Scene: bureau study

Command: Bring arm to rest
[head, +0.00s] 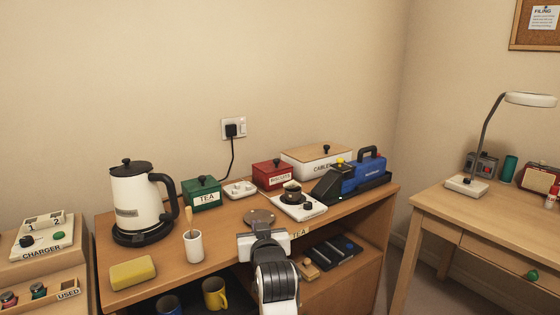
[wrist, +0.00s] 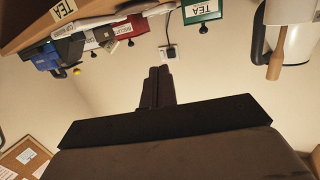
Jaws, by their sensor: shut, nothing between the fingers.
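My gripper (wrist: 159,84) shows in the wrist view with its two dark fingers together and nothing between them. That view is upside down, with the wall and socket beyond the fingertips. In the head view my gripper (head: 262,229) is at the front middle of the wooden cabinet (head: 225,221), by the TEA label on its front edge. My forearm reaches up from the bottom of the picture.
Left of my arm are a white cup with a stick (head: 194,246), a yellow sponge (head: 133,273) and a kettle (head: 138,203). Behind are a green TEA box (head: 201,194) and red box (head: 272,175). A yellow mug (head: 214,294) is below.

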